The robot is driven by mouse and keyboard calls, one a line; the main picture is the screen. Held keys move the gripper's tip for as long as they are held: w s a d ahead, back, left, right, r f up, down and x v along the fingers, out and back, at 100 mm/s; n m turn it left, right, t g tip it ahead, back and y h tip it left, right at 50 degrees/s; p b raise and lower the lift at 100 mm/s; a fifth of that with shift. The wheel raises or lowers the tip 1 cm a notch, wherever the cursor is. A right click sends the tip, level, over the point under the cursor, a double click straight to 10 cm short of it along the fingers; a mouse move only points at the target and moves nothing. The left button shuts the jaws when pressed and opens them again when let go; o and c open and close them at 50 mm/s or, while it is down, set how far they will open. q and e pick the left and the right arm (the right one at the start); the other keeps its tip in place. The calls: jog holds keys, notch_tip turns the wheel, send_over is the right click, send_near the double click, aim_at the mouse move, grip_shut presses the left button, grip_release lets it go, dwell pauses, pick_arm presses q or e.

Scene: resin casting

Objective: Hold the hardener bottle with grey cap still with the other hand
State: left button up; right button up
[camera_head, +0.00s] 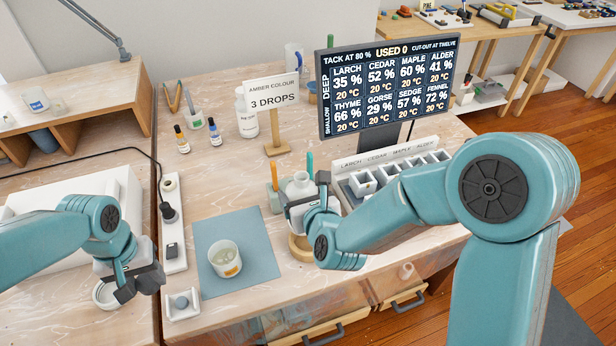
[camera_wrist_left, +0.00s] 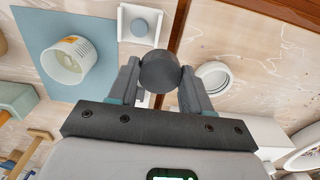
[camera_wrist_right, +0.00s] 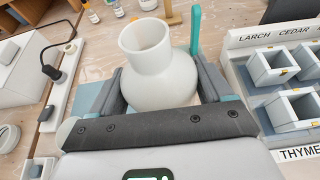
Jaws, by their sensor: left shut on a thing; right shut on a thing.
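The white hardener bottle (camera_head: 299,186) stands upright, its neck open, with no cap on it. In the right wrist view the bottle (camera_wrist_right: 158,70) is between the fingers of my right gripper (camera_wrist_right: 160,95), which is shut around its body. My left gripper (camera_wrist_left: 160,85) is shut on a dark grey cylindrical cap (camera_wrist_left: 160,72). In the head view the left gripper (camera_head: 138,282) is at the lower left, well apart from the bottle, and the cap cannot be made out clearly there.
A cup (camera_head: 224,258) stands on a blue mat (camera_head: 255,235). A small white holder (camera_head: 182,305) with a grey-blue round piece is near the front edge. A white ring-shaped item (camera_wrist_left: 213,75) lies by the left gripper. A rack of moulds (camera_wrist_right: 285,75) stands right of the bottle.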

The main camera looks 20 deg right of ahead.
jog(key=s+a+r, duration=0.1)
jog(key=a+r, duration=0.1)
jog(key=a, duration=0.6)
jog(key=s+a+r, duration=0.1)
jog(key=a+r, duration=0.1)
jog(key=a, duration=0.5)
jog(key=shift+s+a, duration=0.4)
